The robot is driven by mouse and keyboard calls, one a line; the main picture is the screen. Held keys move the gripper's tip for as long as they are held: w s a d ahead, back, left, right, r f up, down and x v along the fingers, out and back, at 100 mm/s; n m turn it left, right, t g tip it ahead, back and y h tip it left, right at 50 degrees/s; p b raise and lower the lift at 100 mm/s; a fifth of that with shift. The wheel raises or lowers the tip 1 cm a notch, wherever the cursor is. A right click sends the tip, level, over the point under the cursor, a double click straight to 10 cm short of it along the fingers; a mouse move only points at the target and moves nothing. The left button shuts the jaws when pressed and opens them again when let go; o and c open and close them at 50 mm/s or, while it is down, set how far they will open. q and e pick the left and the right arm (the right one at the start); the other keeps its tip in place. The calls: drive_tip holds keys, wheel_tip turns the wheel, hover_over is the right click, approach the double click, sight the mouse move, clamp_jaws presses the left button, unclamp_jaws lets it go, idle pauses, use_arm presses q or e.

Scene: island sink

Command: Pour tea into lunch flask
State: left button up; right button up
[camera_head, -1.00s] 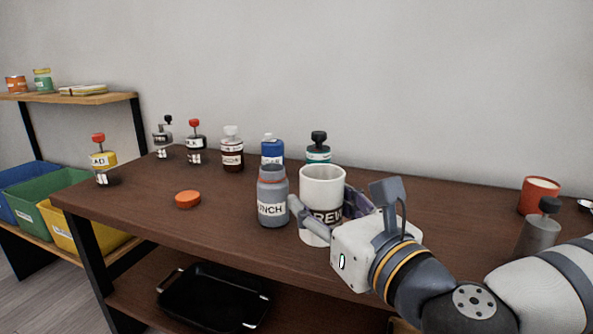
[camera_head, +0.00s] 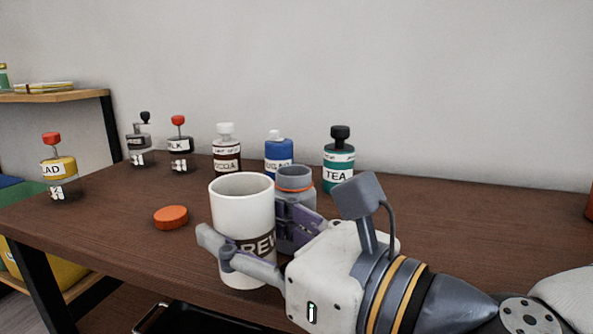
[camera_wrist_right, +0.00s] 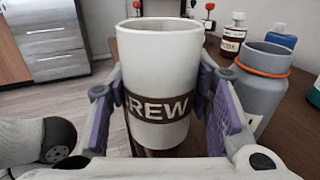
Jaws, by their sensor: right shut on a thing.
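My right gripper (camera_head: 262,252) is shut on a white mug (camera_head: 240,205) with a dark band lettered "REW"; the mug also shows upright between the fingers in the right wrist view (camera_wrist_right: 158,62). What is inside the mug is hidden. The grey lunch flask (camera_head: 296,203) stands open behind the mug, partly covered by it and the gripper. In the right wrist view the flask (camera_wrist_right: 262,85) is right of the fingers, with an orange ring at its neck. A teal bottle labelled "TEA" (camera_head: 338,162) with a black top stands behind. My left gripper is not in view.
An orange lid (camera_head: 171,217) lies on the brown table (camera_head: 110,220) to the left.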

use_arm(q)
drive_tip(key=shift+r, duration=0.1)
use_arm(e)
drive_tip(key=shift+w+d+r, duration=0.1)
drive_tip(key=shift+w+d+r+m+p, duration=0.2)
drive_tip(key=shift+w+r+m+p, duration=0.2)
drive_tip(key=shift+m, duration=0.6)
drive_tip(key=shift+m+g, duration=0.4)
drive_tip(key=shift+m, duration=0.5)
drive_tip(key=r+p, duration=0.4)
drive_tip(key=shift+w+d, duration=0.25)
drive_tip(key=shift+w, duration=0.15)
use_arm(q)
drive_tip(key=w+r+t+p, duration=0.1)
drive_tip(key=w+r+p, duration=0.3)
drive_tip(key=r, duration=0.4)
drive_tip(key=shift+p, duration=0.6)
use_arm(e)
drive_tip(key=r+m, duration=0.1)
drive_tip(key=m, duration=0.1)
drive_tip(key=w+r+m+g, duration=0.1)
drive_tip(key=m, duration=0.1)
drive_tip(key=w+d+r+m, duration=0.1)
drive_tip(key=m, duration=0.2)
drive_tip(key=shift+w+r+g+h, duration=0.1)
drive_tip(key=shift+r+g+h, duration=0.05)
drive_tip(key=shift+g+h, duration=0.2)
